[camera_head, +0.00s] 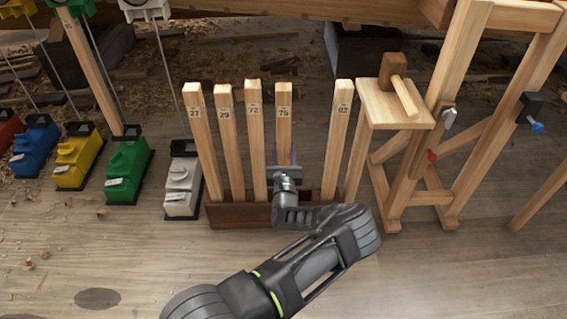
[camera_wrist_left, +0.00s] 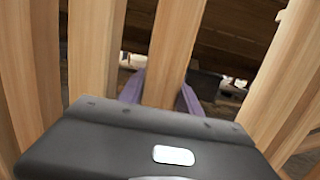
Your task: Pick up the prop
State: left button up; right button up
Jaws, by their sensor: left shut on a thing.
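Several numbered wooden props stand upright in a row in a dark wooden rack (camera_head: 240,214). They read 27 (camera_head: 203,140), 29 (camera_head: 230,140), 72 (camera_head: 256,140), 75 or 76 (camera_head: 284,115) and 82 (camera_head: 337,140). My left gripper (camera_head: 284,160) is at the fourth prop, with its fingers on either side of it. In the left wrist view, the purple fingers (camera_wrist_left: 160,92) are shut on this prop (camera_wrist_left: 174,50). The prop's lower part is hidden behind my gripper and arm in the head view. My right gripper is not in view.
A wooden stool (camera_head: 390,105) with a mallet (camera_head: 398,85) on top stands right of the rack, beside a timber frame (camera_head: 440,100). White (camera_head: 183,185), green (camera_head: 128,170), yellow (camera_head: 78,160) and blue (camera_head: 36,147) blocks with rods stand at left. A hull beam crosses above.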

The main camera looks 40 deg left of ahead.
aim_at(284, 110)
pick_arm(q)
grip_shut()
jog(key=shift+r, duration=0.2)
dwell(0.6)
jog(key=shift+w+r+p, duration=0.1)
jog(key=shift+r+p, duration=0.35)
jog(key=shift+r, duration=0.4)
notch_tip(284, 110, up, 16)
jog(key=p, duration=0.6)
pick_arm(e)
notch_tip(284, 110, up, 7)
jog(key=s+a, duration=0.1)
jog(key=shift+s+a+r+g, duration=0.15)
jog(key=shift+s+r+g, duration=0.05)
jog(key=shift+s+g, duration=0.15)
pick_arm(q)
jog(key=shift+d+r+p, duration=0.1)
jog(key=shift+p, duration=0.2)
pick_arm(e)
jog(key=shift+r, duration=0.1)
